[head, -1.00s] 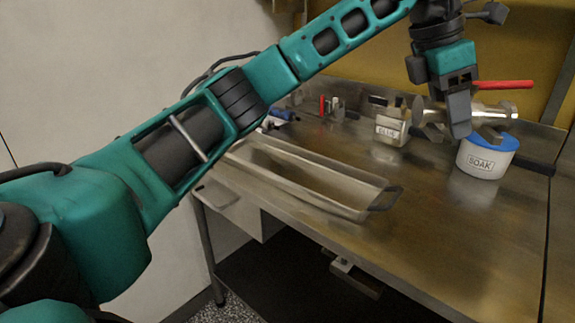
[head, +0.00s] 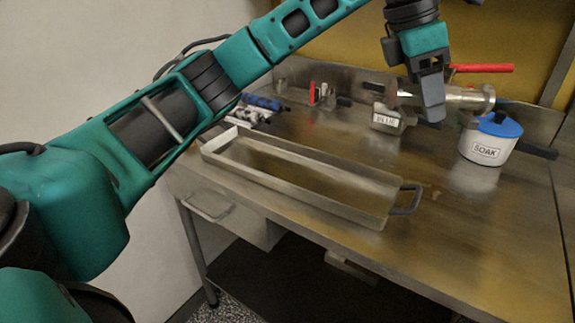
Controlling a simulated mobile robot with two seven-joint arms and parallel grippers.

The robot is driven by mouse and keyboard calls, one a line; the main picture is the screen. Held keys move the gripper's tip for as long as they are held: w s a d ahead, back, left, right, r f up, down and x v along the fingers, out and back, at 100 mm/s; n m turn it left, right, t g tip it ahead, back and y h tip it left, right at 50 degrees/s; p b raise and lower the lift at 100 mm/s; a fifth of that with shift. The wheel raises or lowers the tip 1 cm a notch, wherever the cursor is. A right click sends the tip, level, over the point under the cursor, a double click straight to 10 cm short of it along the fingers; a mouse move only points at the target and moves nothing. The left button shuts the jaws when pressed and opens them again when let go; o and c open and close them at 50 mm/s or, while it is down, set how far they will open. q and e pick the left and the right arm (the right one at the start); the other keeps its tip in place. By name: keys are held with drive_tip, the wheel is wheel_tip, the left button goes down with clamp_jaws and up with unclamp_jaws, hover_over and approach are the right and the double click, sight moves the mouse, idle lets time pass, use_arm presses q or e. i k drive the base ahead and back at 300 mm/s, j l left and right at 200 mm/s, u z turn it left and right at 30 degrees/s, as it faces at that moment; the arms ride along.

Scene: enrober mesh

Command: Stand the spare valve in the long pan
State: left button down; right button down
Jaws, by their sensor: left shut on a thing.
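The spare valve (head: 468,98), a steel body with a red lever handle, is held roughly level by my left gripper (head: 432,108), which is shut on it. The fingers hide part of the valve's left side. The valve appears to be above the back right of the bench, left of and behind the pot in the picture. The long pan (head: 300,193), a shallow steel trough with a dark loop handle at its right end, lies empty at the bench's front left. My right gripper is not in view.
A white pot (head: 484,150) labelled SOAK, with blue lid and dark handle, stands at right. A labelled steel container (head: 386,119) stands behind the pan. Small tools (head: 262,103) lie at the back left. The steel bench (head: 450,225) is clear right of the pan.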

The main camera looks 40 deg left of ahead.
sight(293, 174)
drive_tip(key=j+z, duration=0.2)
drive_tip(key=j, duration=0.65)
drive_tip(key=k+j+z, duration=0.15)
drive_tip(key=j, duration=0.7)
